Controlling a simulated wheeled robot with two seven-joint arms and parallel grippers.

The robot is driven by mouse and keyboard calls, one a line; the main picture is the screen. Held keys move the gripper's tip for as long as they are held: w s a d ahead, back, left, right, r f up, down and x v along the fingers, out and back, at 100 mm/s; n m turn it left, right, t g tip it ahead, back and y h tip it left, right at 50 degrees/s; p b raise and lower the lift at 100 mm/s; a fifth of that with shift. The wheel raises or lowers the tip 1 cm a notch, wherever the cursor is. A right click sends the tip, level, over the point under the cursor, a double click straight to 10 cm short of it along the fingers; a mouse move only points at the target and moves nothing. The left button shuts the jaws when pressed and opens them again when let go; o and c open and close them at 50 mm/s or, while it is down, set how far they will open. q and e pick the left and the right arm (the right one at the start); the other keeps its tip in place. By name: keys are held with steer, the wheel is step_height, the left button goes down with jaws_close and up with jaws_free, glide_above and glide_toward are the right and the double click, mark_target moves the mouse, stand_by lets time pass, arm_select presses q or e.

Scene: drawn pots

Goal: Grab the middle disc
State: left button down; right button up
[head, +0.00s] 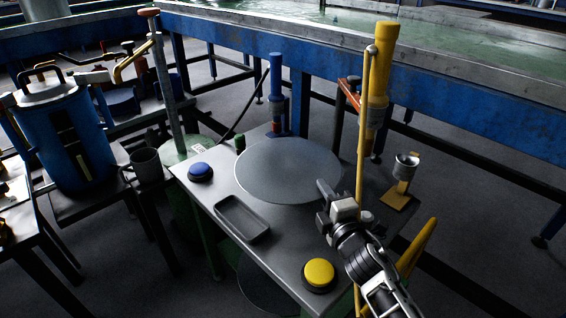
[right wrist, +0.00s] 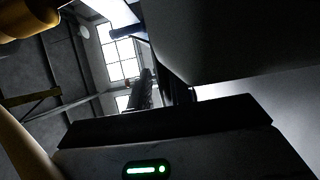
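A large flat grey disc (head: 287,170) lies level over the back middle of the small grey table. Another dark round disc (head: 262,287) shows partly below the table, mostly hidden by the tabletop. My right gripper (head: 321,206) is just off the front right edge of the upper disc, with its two dark fingers apart. I cannot tell whether a finger touches the rim. The right wrist view is dark and shows no clear disc. My left gripper is not in view.
The table (head: 270,255) also bears a blue button (head: 200,172), a yellow button (head: 319,273) and a grey tray (head: 242,218). A yellow post (head: 378,85) rises at the right, near my arm. A blue pump (head: 276,95) stands behind the disc. A metal cup (head: 406,165) is at right.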

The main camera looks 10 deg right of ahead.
jaws_close()
steer(key=shift+r, duration=0.1)
steer(key=shift+r+p, duration=1.75)
